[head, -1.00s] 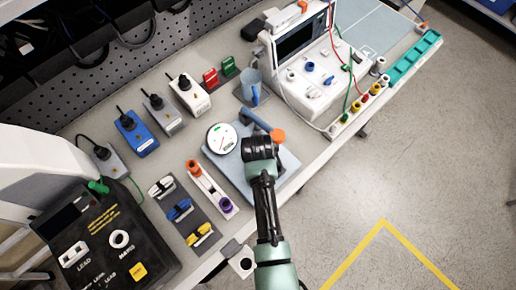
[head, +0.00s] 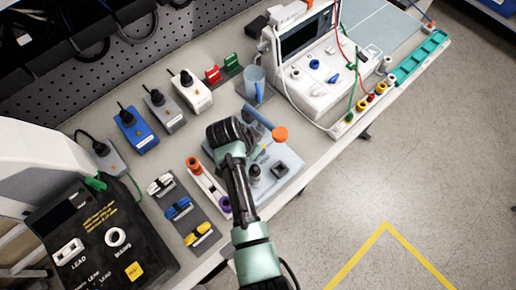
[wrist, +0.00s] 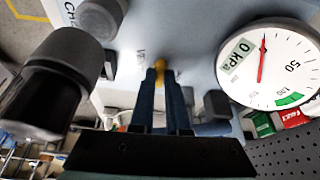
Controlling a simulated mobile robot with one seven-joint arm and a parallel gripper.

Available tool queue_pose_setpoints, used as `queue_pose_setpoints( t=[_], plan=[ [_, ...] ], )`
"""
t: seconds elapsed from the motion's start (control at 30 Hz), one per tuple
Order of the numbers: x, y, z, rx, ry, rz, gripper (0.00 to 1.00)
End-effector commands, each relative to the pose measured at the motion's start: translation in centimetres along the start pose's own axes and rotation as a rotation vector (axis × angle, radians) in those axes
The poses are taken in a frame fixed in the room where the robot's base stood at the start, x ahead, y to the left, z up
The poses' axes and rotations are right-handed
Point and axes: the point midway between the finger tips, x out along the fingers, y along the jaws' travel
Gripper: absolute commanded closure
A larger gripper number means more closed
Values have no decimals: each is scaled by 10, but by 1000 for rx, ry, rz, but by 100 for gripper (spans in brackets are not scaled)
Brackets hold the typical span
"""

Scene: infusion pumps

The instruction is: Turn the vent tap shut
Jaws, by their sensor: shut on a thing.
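The yellow vent tap (wrist: 160,64) shows between my fingertips in the wrist view, beside a partly hidden label starting "VE". My gripper (wrist: 161,76) is shut on it; the fingers cover most of the tap, so its angle cannot be told. The tap sits on a pale blue-grey test unit (wrist: 205,60). A round white gauge (wrist: 270,66) marked kPa, with a red needle and a green band, is to the right. In the head view my gripper (head: 232,130) is over the left part of the unit (head: 292,158) and hides the tap and gauge.
A blue lever with an orange end (head: 280,133) sticks out right of my gripper. A dark cylinder with a grey cap (wrist: 50,80) stands close left in the wrist view. A blue cup (head: 254,82) and a white monitor unit (head: 318,95) stand behind.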

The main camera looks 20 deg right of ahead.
Motion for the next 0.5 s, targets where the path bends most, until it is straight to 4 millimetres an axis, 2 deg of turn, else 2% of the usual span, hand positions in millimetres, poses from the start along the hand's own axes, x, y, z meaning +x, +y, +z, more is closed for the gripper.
queue_pose_setpoints(
  t=[0.5],
  plan=[
    [0, -2, 0, 98, -1, 39, 100]
  ],
)
